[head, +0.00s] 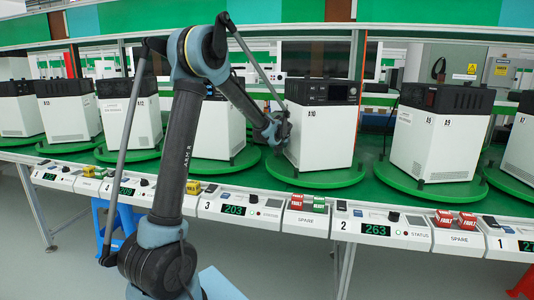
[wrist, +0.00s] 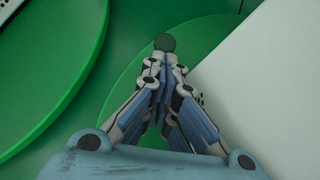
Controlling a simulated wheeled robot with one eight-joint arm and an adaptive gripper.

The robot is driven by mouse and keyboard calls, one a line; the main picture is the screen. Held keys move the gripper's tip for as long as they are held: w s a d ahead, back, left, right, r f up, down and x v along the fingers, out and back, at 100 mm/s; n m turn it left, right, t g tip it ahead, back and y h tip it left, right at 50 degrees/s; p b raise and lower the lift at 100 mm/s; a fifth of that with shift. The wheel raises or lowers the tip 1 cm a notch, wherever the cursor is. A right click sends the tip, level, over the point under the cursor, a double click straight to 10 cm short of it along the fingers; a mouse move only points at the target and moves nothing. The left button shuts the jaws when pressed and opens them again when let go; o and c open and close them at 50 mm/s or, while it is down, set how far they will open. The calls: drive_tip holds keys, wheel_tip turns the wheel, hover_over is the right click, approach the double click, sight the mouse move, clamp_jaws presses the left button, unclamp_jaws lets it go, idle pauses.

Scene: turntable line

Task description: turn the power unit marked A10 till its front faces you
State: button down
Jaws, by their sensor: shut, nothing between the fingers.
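The power unit marked A10 (head: 318,135) is a white box with a black top section. It stands upright on a round green turntable (head: 330,181), with the A10 label and a dark panel with small displays (head: 318,93) towards the head camera, at an angle. My gripper (head: 278,134) is at its left edge; the head view does not show whether it touches. In the wrist view my gripper (wrist: 163,62) is shut and empty over the turntable (wrist: 130,85). A white unit face (wrist: 265,85) is to its right. A dark round spot (wrist: 165,42) lies just beyond the fingertips.
Other white units stand on green turntables to the left (head: 222,130) and right (head: 435,135). The left neighbour's turntable is close in the wrist view (wrist: 40,70). A console strip (head: 262,212) with displays and red and green blocks runs along the front.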

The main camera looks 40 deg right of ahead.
drive_tip(key=shift+w+d, duration=0.1)
idle(0.5)
drive_tip(key=v, duration=1.2)
drive_tip(key=shift+w, duration=0.1)
idle(0.4)
